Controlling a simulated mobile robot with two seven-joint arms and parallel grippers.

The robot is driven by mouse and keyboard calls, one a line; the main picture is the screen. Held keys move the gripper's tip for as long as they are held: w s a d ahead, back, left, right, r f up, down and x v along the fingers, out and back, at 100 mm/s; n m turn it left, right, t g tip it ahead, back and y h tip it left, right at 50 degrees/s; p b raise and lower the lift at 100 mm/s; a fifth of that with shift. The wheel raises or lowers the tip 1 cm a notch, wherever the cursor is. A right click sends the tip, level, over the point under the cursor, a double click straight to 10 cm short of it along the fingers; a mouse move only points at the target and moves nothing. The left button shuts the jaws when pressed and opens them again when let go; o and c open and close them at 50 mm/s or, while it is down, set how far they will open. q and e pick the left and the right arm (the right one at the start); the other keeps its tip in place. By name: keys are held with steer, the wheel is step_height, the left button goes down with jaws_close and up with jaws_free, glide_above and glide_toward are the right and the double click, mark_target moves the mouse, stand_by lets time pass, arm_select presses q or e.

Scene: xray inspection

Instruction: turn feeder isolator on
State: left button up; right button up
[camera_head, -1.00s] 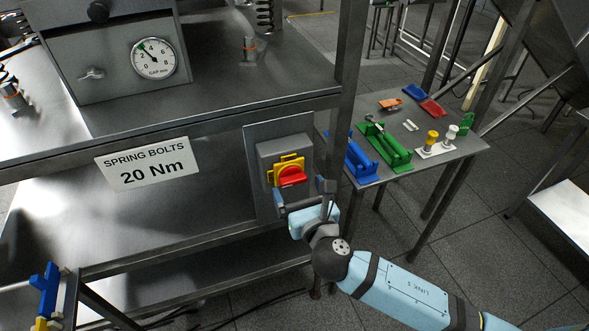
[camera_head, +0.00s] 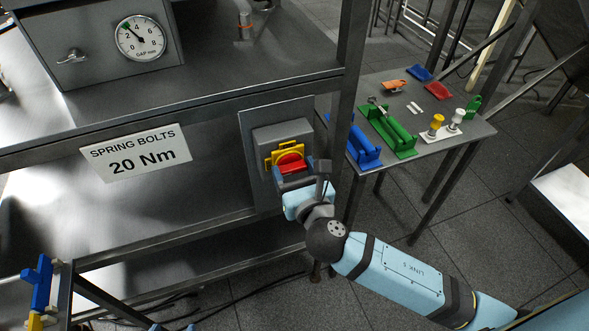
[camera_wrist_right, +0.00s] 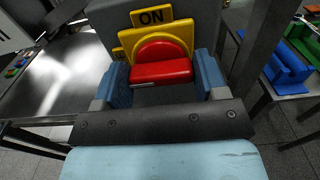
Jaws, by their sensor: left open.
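The isolator (camera_head: 283,137) is a grey box on a panel fixed to the bench frame. It has a yellow plate (camera_wrist_right: 122,53) and a red rotary handle (camera_head: 290,163), also in the right wrist view (camera_wrist_right: 161,71). The handle's bar lies roughly level, below an "ON" label (camera_wrist_right: 152,16). My right gripper (camera_head: 293,171) is at the handle, one blue finger on each side in the right wrist view (camera_wrist_right: 164,80). It looks open, with small gaps beside the red bar; contact is unclear. Two light-blue tips, seemingly my left gripper (camera_head: 172,328), barely show at the bottom edge, apart.
A bench post (camera_head: 347,90) stands just right of the isolator. A sign reading "SPRING BOLTS 20 Nm" (camera_head: 136,153) hangs left. A side table (camera_head: 440,150) at right holds blue and green fixtures. A gauge box (camera_head: 85,75) stands on the bench.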

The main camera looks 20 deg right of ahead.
steer(key=shift+m, duration=0.3)
steer(key=m, duration=0.2)
steer(key=shift+d+m, duration=0.1)
steer(key=shift+m, duration=0.3)
steer(key=m, duration=0.4)
steer(key=shift+m, duration=0.3)
steer(key=m, duration=0.5)
steer(key=shift+d+f+b, duration=0.1)
steer(key=shift+d+b, duration=0.05)
steer(key=shift+b, duration=0.25)
steer(key=m, duration=0.4)
steer(key=shift+m, duration=0.6)
steer(key=o, duration=0.9)
steer(key=shift+o, duration=0.2)
steer(key=shift+f, duration=0.1)
